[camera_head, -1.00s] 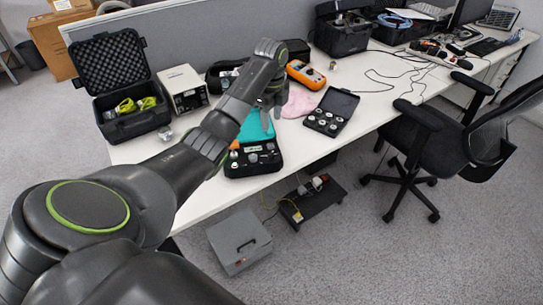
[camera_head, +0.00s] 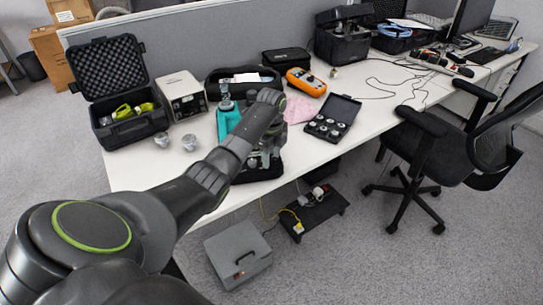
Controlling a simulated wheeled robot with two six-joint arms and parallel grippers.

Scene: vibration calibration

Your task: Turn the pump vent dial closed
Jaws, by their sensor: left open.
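My left arm reaches in from the lower left across the table. My left gripper (camera_head: 264,158) is open and points down over the small black kit case (camera_head: 262,176) near the table's front edge. My right gripper is not in view.
An open black case (camera_head: 128,127), a white instrument box (camera_head: 183,95) and two metal pieces (camera_head: 189,142) stand left. An orange multimeter (camera_head: 306,82), pink cloth (camera_head: 299,109) and open weight case (camera_head: 332,122) lie right. A chair (camera_head: 440,145) stands at the front right.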

